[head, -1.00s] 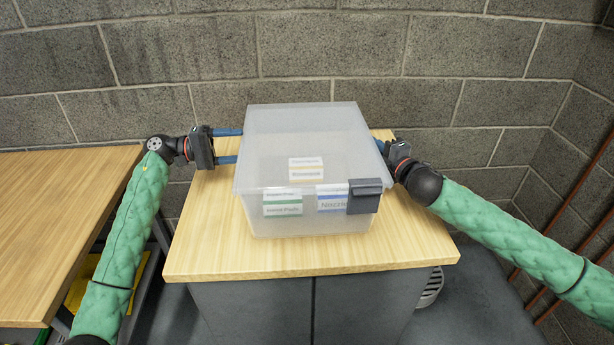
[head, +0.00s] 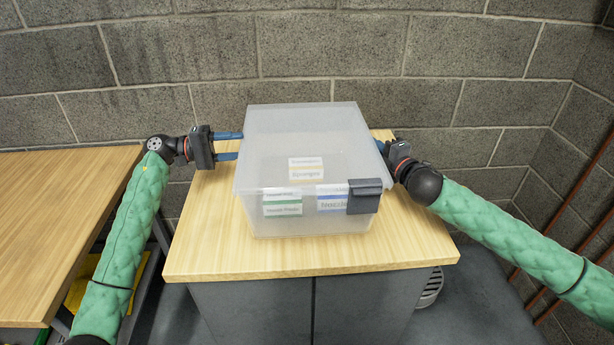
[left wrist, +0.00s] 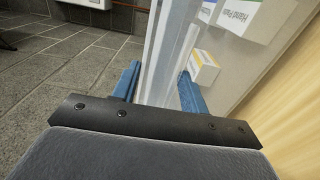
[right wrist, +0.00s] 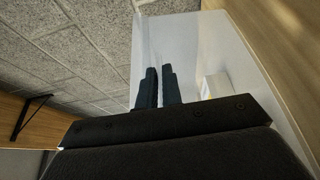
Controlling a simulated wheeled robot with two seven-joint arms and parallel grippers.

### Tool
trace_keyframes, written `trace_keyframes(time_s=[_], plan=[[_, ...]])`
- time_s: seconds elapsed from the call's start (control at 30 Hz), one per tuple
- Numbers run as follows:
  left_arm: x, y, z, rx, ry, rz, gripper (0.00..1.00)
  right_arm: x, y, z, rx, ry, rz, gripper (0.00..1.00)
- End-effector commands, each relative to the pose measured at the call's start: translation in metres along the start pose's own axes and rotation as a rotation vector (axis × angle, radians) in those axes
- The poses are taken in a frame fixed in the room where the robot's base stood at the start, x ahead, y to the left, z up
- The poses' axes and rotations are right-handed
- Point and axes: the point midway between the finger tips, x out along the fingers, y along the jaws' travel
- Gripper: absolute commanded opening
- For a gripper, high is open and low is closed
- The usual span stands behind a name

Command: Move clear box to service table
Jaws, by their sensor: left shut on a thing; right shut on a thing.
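The clear box (head: 300,140) is a translucent plastic tub with a lid, a grey front latch and printed labels on small boxes inside. It is upright over a wood-topped cabinet (head: 220,255); I cannot tell whether its base touches the top. My left gripper (head: 240,146) is shut on the box's left side, with blue fingers on both sides of its wall in the left wrist view (left wrist: 160,85). My right gripper (head: 384,147) is shut on the box's right side; its fingertips are partly hidden in the head view. They show close together against the box in the right wrist view (right wrist: 157,88).
Another wood-topped table (head: 60,220) stands at the left, with a gap between it and the cabinet. A grey block wall (head: 480,60) is close behind. Reddish pipes (head: 575,230) run along the right wall. The cabinet top is bare around the box.

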Motion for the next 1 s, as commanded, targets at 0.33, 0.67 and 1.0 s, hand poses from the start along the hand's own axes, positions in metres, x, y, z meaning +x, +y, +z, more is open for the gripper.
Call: trace_keyframes(time_s=[0.33, 0.67, 1.0], plan=[[-0.0007, -0.0021, -0.0002, -0.002, 0.001, -0.002, 0.00, -0.0004, -0.0022, -0.0002, 0.000, 0.000, -0.003, 0.00], [-0.0008, -0.0024, -0.0002, -0.002, 0.001, -0.002, 0.00, -0.0004, -0.0025, -0.0001, 0.000, 0.000, -0.003, 0.00], [-0.0009, 0.0041, -0.0004, -0.001, 0.001, -0.001, 0.00, -0.0003, 0.0042, 0.0000, 0.000, 0.000, -0.001, 0.00]])
